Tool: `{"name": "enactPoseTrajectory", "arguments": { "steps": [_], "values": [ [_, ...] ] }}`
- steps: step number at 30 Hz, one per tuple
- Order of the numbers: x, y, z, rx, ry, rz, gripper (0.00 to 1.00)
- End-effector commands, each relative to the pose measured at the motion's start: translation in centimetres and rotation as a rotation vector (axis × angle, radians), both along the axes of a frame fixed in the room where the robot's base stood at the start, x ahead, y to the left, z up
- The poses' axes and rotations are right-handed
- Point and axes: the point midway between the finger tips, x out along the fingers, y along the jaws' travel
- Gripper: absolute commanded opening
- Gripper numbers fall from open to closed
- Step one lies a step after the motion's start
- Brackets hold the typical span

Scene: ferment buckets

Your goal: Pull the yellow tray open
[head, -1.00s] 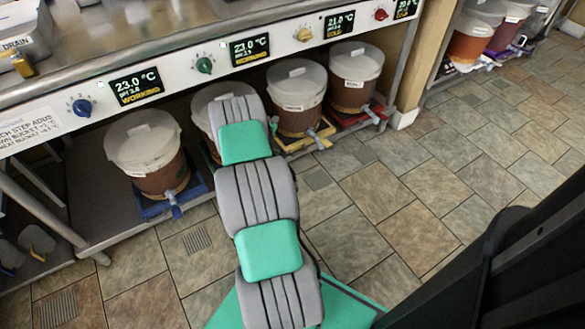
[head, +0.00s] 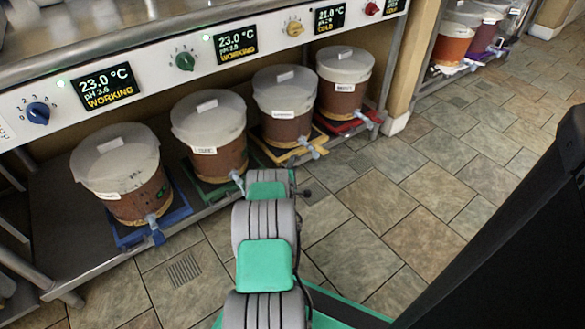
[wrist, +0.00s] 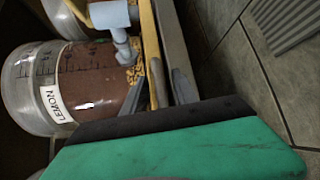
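The yellow tray (head: 313,149) lies on the low steel shelf under the control panel, with a lidded bucket of brown liquid (head: 286,112) on it. The wrist view shows this tray (wrist: 152,45) close up, with the bucket labelled LEMON (wrist: 85,82) and its grey-blue tap (wrist: 122,42). My gripper (wrist: 164,82) is at the tray's front edge, its dark grey fingers on either side of a yellow strip. I cannot tell whether they press on it. In the head view my arm hides most of the gripper, low in front of the shelf.
A blue tray (head: 130,236) and a green tray (head: 205,190) with buckets are to the left. A red tray (head: 352,122) with a bucket is to the right. The shelf's steel edge (wrist: 175,45) is close to my fingers. The tiled floor (head: 400,200) in front is clear.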

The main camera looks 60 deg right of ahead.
Motion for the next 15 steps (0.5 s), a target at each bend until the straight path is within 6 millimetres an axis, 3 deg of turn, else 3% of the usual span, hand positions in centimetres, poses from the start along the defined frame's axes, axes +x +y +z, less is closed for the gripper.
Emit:
{"name": "enactPoseTrajectory", "arguments": {
  "steps": [3,15],
  "values": [
    [-0.01,0.04,0.04,0.001,0.000,0.000,0.34],
    [0.00,0.07,0.02,0.001,-0.001,0.000,0.02]
  ]
}}
